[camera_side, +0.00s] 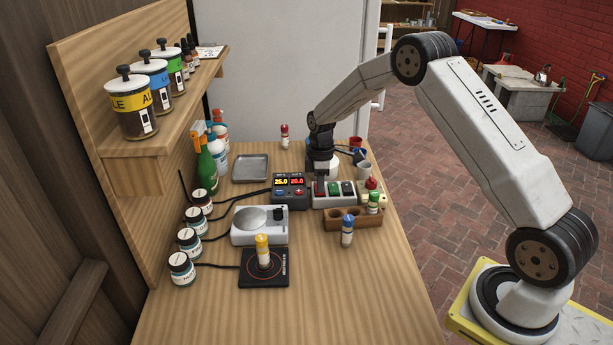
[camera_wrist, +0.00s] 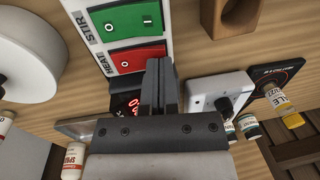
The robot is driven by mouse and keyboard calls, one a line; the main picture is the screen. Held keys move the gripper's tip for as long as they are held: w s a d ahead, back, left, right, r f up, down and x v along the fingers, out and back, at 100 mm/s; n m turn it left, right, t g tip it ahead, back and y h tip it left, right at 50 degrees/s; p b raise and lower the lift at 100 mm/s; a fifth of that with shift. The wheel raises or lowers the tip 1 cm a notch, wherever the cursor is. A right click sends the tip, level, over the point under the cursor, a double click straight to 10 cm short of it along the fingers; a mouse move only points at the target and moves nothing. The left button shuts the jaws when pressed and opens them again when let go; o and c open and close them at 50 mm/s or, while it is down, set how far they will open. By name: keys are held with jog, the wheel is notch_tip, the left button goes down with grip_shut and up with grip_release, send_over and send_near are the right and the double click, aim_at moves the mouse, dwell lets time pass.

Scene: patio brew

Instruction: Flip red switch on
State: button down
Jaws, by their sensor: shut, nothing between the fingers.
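A green switch (camera_wrist: 128,17) sits by STIR. My gripper (camera_side: 319,181) is shut and empty, pointing down over the red switch. In the wrist view its closed fingertips (camera_wrist: 160,63) overlap the red switch's right end; I cannot tell whether they touch it.
A controller with lit digits (camera_side: 289,187) stands left of the switch box. A wooden rack (camera_side: 350,222) is in front, with a blue-capped vial (camera_side: 347,235) beside it. The front right bench is clear.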

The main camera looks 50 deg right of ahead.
jog(key=shift+a+f, duration=0.1)
jog(key=shift+f, duration=0.2)
dwell(0.4)
jog(key=shift+w+d+r, duration=0.35)
jog(key=shift+w+d, duration=0.1)
jog(key=shift+d, duration=0.1)
jog(key=shift+r, duration=0.2)
notch_tip(320, 180, up, 14)
jog(key=s+a, duration=0.1)
jog(key=shift+f, duration=0.2)
dwell(0.6)
jog(key=shift+s+a, duration=0.1)
